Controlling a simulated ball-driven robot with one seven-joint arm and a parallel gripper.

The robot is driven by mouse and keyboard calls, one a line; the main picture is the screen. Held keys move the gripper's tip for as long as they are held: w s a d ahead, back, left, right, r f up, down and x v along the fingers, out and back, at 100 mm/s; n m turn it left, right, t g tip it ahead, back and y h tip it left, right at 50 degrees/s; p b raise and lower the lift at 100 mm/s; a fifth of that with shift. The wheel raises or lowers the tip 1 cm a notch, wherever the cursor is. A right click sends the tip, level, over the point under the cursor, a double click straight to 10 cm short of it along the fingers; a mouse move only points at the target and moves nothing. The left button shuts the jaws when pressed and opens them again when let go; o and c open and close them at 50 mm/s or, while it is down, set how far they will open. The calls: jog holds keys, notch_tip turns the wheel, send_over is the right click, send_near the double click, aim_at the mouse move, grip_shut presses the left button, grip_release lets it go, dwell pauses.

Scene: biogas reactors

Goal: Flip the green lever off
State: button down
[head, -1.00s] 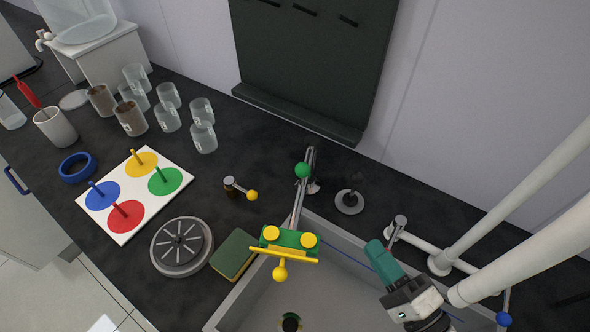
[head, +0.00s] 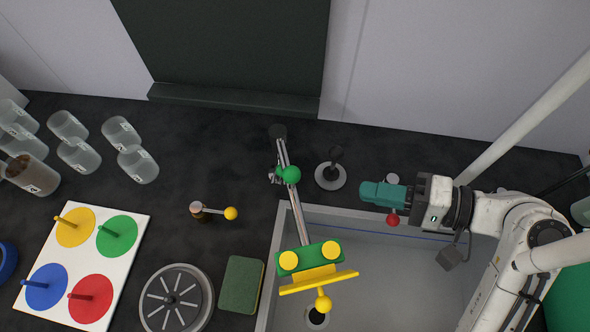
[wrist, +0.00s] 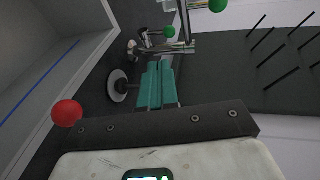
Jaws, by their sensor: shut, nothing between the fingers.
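A green ball knob (head: 289,174) sits on the metal tap pipe behind the sink in the head view. The wrist view shows two green balls, one at the top edge (wrist: 218,5) and one lower on a metal stem (wrist: 170,32); I cannot tell which is the lever's. My gripper (head: 364,193) has teal fingers, shut and empty, pointing left toward the tap. It is well to the right of the green knob and apart from it. In the wrist view the fingers (wrist: 160,66) lie side by side, below the green balls in the picture.
A red ball (head: 393,220) shows just below my gripper. A round-based black stand (head: 331,175) stands between my gripper and the tap. A green and yellow piece (head: 312,257) is at the tap's front end, over the sink (head: 430,295). A yellow-knobbed lever (head: 231,213) is left.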

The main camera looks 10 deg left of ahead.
jog(key=p, duration=0.1)
send_near(280, 177)
jog(key=w+a+f, duration=0.2)
jog(key=a, duration=0.2)
jog(key=shift+w+a+r, duration=0.15)
jog(key=shift+a, duration=0.15)
jog(key=shift+a+r+p, duration=0.4)
jog(key=shift+a+p, duration=0.1)
jog(key=shift+p, duration=0.6)
